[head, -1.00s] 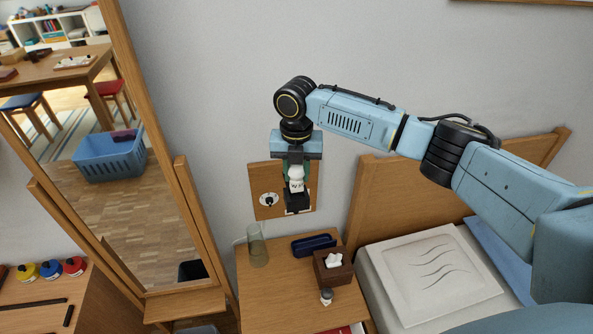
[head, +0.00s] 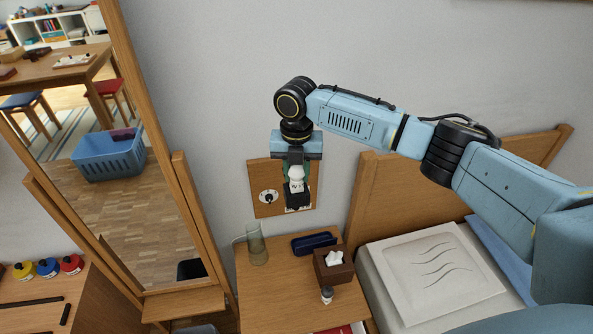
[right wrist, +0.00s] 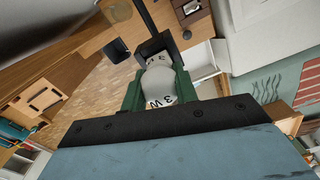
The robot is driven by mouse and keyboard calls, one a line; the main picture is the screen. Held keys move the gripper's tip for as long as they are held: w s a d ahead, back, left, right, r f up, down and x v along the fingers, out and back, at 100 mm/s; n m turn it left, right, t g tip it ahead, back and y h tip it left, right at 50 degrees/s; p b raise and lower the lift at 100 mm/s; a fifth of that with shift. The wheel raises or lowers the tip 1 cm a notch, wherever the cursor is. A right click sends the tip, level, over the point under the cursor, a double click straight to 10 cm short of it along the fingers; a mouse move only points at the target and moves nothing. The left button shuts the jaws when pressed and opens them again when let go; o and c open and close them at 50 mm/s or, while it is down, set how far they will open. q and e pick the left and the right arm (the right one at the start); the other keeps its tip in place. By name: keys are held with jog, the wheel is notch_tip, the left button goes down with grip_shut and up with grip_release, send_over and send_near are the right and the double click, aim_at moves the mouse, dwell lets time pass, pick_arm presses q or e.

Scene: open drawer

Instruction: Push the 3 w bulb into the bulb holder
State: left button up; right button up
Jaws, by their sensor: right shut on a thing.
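The white 3 W bulb (head: 296,173) is in my right gripper (head: 297,166), in front of the wall. In the right wrist view the bulb (right wrist: 158,82) shows its "3 W" lettering between the two green fingers. My right gripper (right wrist: 158,88) is shut on it. The black bulb holder (head: 298,200) is at the bulb's lower end, on the wooden wall panel (head: 263,177). It also shows in the right wrist view (right wrist: 153,44). The bulb's base is at the holder; I cannot tell how deep it sits. My left gripper is not in view.
Below the panel stands a bedside table (head: 290,290) with a glass jug (head: 256,244), a blue case (head: 314,243), a tissue box (head: 333,266) and a small bottle (head: 327,294). A mirror (head: 140,180) leans at left; a bed headboard (head: 375,200) is at right.

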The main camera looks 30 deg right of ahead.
jog(key=shift+p, duration=0.45)
dwell(0.7)
jog(key=shift+p, duration=0.45)
dwell(0.6)
jog(key=shift+p, duration=0.4)
jog(key=shift+f, duration=0.7)
jog(key=o, duration=1)
